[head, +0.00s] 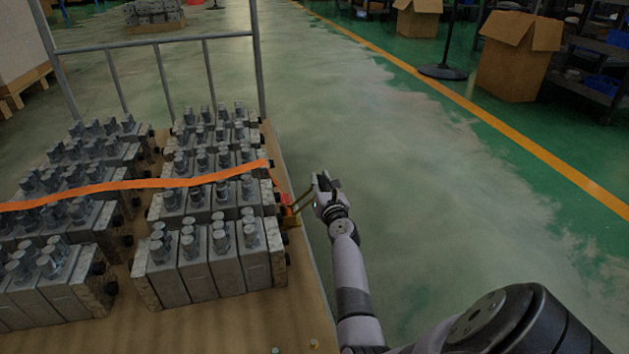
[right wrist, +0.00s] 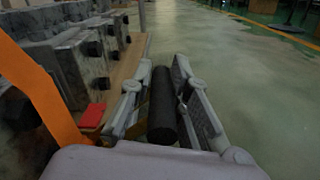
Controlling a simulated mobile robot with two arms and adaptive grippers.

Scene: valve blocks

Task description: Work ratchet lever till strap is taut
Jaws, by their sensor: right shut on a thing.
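An orange strap (head: 140,184) runs across the tops of the valve blocks (head: 205,255) and bends down at their right side; it looks slightly wavy. It also shows at the left of the right wrist view (right wrist: 40,90). At the platform's right edge sits the ratchet (head: 290,212), with a red part and a yellowish base. Its lever (head: 303,200) points out to the right. My right gripper (head: 324,188) is shut on the lever's dark round handle (right wrist: 162,108), which lies between the two fingers in the right wrist view. My left gripper is not in view.
The blocks stand in rows on a wooden-topped platform (head: 300,325) with a metal rail (head: 160,45) at its far end. The green floor right of the platform is clear. Cardboard boxes (head: 517,60) and a dark stand base (head: 442,72) are far off.

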